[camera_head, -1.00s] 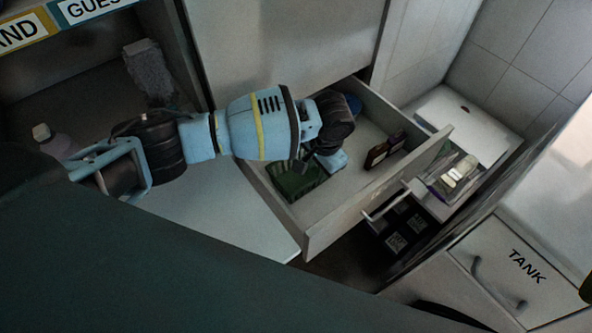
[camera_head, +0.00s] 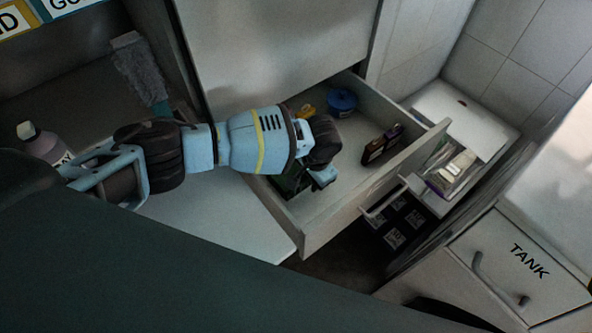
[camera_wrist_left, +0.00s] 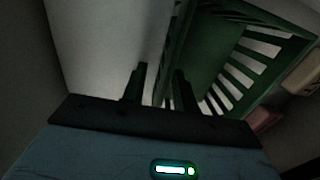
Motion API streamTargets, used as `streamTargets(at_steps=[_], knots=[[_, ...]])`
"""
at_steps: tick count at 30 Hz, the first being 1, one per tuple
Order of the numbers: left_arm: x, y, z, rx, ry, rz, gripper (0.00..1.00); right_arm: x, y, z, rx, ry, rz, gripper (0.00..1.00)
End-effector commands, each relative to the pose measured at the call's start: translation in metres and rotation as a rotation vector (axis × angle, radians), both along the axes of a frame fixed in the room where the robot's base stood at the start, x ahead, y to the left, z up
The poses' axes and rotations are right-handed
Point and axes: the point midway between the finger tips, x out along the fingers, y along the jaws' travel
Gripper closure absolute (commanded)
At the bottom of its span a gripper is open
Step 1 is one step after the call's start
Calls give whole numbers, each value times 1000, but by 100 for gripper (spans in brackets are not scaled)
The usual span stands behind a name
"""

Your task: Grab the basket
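The green basket (camera_head: 288,181) lies in the pulled-out drawer, mostly hidden behind my left arm and gripper in the head view. In the left wrist view the basket (camera_wrist_left: 215,55) shows its slatted green side and rim, ahead and to the right. My left gripper (camera_head: 322,182) reaches down into the drawer at the basket. In the left wrist view the two dark fingers (camera_wrist_left: 158,85) are apart, close to the basket's near left wall. I cannot tell whether the fingers touch it. My right gripper is not in view.
The drawer (camera_head: 345,205) also holds a blue round object (camera_head: 342,102), a yellow item (camera_head: 307,110) and small dark boxes (camera_head: 382,144). The drawer walls stand close around my gripper.

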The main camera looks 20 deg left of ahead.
Motion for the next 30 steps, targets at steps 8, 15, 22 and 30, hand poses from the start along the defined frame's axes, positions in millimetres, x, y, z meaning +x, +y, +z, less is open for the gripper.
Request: streamTargets(at_steps=[8,15,22,30], knots=[[1,0,0,0,-2,-1,75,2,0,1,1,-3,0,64],[1,0,0,0,-1,0,100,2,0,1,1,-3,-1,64],[1,0,0,0,-2,0,100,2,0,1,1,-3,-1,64],[1,0,15,-1,-4,-1,100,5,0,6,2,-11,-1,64]])
